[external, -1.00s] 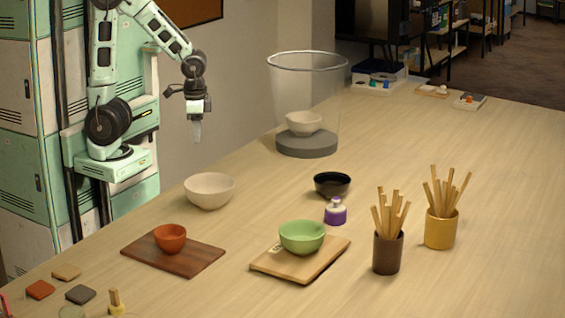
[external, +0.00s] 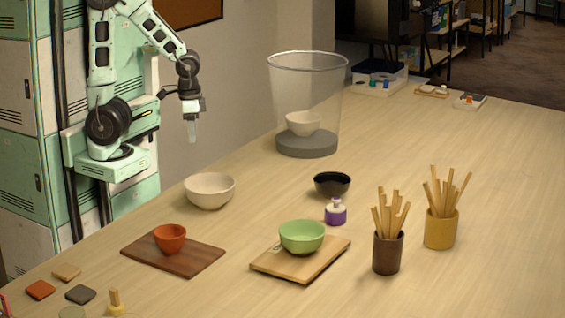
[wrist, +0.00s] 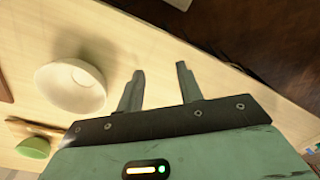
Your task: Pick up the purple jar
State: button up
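The purple jar (external: 335,216), with a pale top, stands upright on the table, between the black bowl (external: 332,185) and the green bowl (external: 302,238). My gripper (external: 192,137) hangs in the air at the upper left, beyond the cream bowl and well away from the jar. In the wrist view its two fingers (wrist: 160,69) are spread with nothing between them. The jar cannot be made out in the wrist view.
A cream bowl (external: 209,191) and a clear cylinder (external: 307,105) stand toward the back. A red cup (external: 170,238) sits on a dark board. Stick-filled brown (external: 387,254) and yellow (external: 440,231) cups stand right of the jar. The back right table is mostly clear.

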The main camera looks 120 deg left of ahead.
dwell(0.4)
jog(key=o, duration=0.8)
jog(key=shift+o, duration=0.2)
